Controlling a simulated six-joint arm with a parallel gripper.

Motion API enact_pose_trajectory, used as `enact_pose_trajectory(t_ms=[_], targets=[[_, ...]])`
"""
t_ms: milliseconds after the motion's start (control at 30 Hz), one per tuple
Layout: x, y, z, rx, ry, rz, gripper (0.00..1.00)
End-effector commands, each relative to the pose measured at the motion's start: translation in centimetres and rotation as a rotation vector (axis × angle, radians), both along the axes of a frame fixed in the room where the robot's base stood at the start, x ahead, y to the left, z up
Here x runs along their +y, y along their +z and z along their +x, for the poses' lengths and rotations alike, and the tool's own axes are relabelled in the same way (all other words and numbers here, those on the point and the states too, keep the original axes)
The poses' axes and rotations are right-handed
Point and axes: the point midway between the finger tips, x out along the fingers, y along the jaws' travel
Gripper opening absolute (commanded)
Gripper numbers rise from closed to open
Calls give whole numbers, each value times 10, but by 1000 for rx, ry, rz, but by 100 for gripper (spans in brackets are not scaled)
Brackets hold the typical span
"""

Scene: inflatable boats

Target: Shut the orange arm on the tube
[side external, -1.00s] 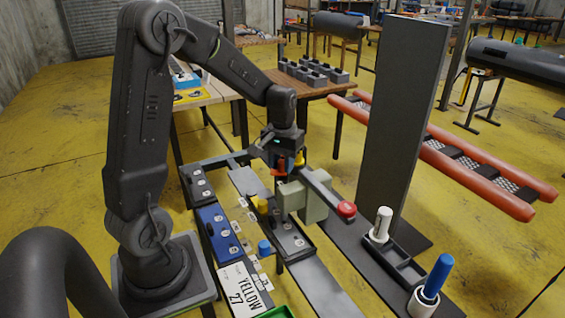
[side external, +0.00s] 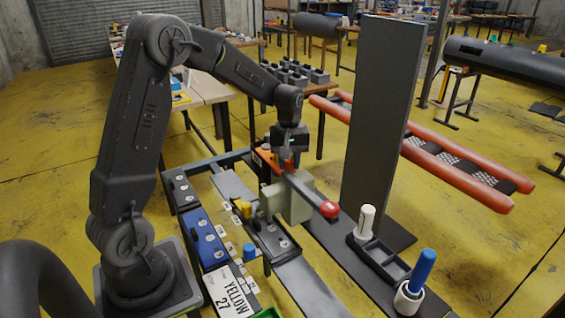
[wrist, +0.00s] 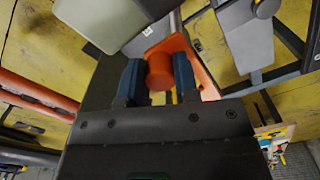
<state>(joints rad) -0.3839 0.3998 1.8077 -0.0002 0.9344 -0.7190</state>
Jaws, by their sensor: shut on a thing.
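The orange arm (side external: 264,158) shows in the side view just left of my gripper (side external: 287,164), above the pale green block (side external: 299,204). In the wrist view the orange arm (wrist: 207,82) runs behind my gripper (wrist: 158,80). Its round orange-red knob (wrist: 158,66) sits between my two blue fingers, which are shut on it. A grey bar (side external: 306,190) with a red end lies over the green block. I cannot tell for sure which part is the tube, or whether the orange arm touches it; my gripper hides part of this spot.
A tall grey panel (side external: 375,130) stands to the right of my gripper. White and blue handles (side external: 366,222) (side external: 422,270) stand in holders at the right. A blue box (side external: 208,240) and yellow and blue knobs lie at the left. A red raft (side external: 460,180) is behind.

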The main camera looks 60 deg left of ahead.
Motion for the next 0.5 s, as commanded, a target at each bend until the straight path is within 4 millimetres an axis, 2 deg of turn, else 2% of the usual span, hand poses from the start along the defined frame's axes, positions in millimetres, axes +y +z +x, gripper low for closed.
enact_pose_trajectory(t_ms=[500], targets=[[0,1,6,-6,38,0,0]])
